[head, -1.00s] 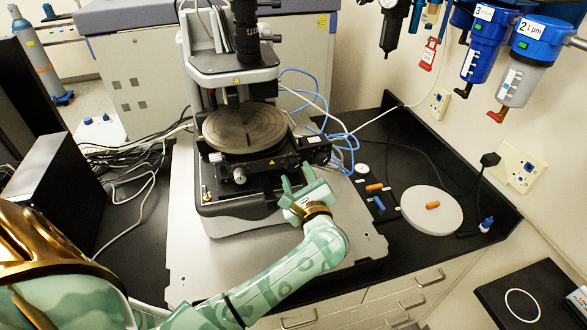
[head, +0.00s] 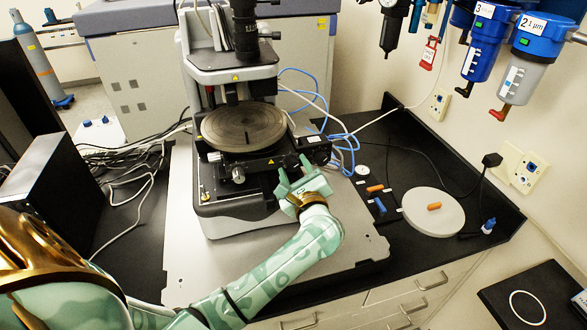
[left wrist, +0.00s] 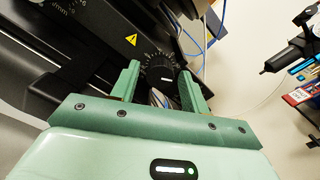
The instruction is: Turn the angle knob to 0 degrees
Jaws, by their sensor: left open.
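The angle knob (left wrist: 160,72) is a dark round dial with a white scale around it and a white mark on its face. In the left wrist view it sits between the fingertips of my open left gripper (left wrist: 158,82); I cannot tell whether either finger touches it. In the head view my left gripper (head: 291,168) reaches to the front right of the stylus profiler (head: 236,212), just below its round stage (head: 245,126). The knob is too small and hidden to make out there. The angle it reads is not legible. My right gripper is not in view.
Blue tubes (head: 345,140) and cables run behind the profiler's right side. A white disc (head: 434,212) with an orange piece and several small items lie on the black bench to the right. A black box (head: 52,190) stands at the left.

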